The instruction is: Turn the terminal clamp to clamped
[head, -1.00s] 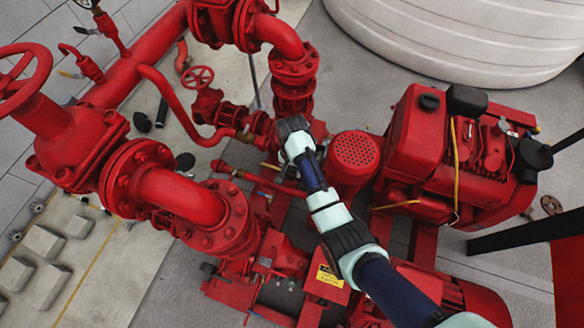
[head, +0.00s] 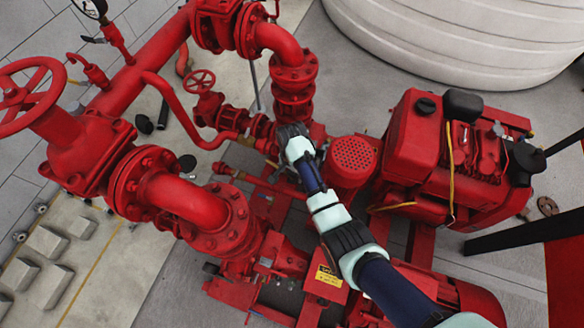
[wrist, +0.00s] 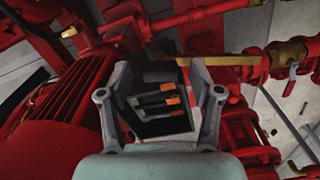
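In the wrist view, a dark open box (wrist: 158,105) sits between and beyond my gripper's fingers. Inside it are several grey metal pieces with orange ends (wrist: 172,99), which look like terminals. I cannot tell for certain which is the terminal clamp or how it is set. My gripper (wrist: 157,75) is open, with a finger on each side of the box and nothing clearly held. In the head view, my gripper (head: 291,131) is among the red pipes, left of the round perforated red cover; the box and terminals are hidden there.
A red engine (head: 460,150) stands to the right. A red valve with a handwheel (head: 201,81) and large pipes (head: 185,200) lie to the left. In the wrist view, a ribbed red motor (wrist: 65,110) is close on the left and a brass bar (wrist: 225,60) is beyond the right finger.

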